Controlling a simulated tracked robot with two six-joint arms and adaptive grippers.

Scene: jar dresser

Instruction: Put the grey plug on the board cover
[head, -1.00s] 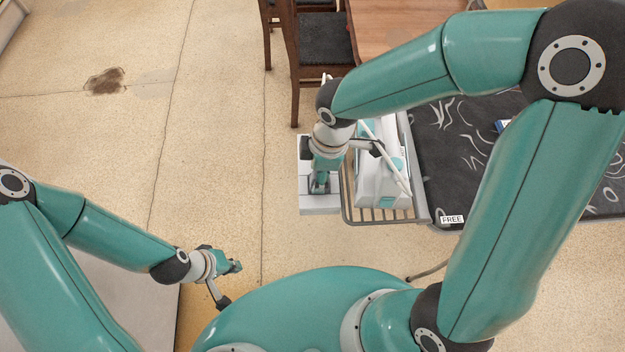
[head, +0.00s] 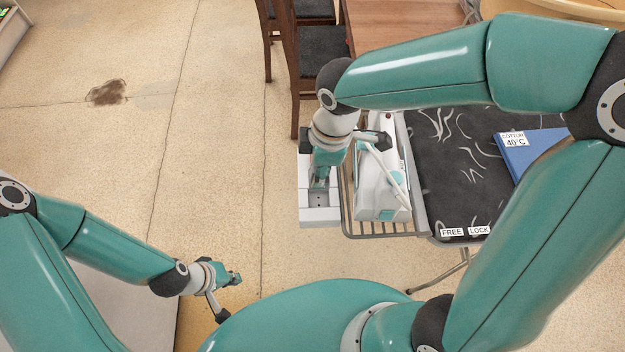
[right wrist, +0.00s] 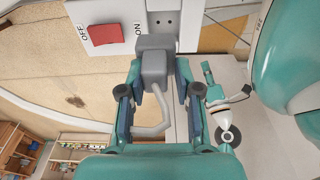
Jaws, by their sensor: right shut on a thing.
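The grey plug (right wrist: 153,66) is between the fingers of my right gripper (right wrist: 157,80), which is shut on it. Its grey cord curls down below it in the right wrist view. In the head view my right gripper (head: 321,181) is over the white socket box (head: 319,215), and the plug is mostly hidden. Bare socket holes (right wrist: 163,18) show just beyond the plug. The black board cover (head: 447,150) with white swirls lies to the right, partly behind my right arm. My left gripper (head: 233,279) is away at lower left; its opening is unclear.
A white and teal iron (head: 378,190) stands on a wire rack (head: 375,230) between the socket box and the cover. A blue item (head: 528,150) labelled COTTON 40°C lies on the cover. A red OFF/ON switch (right wrist: 103,34) is beside the socket. Chairs (head: 310,60) stand behind.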

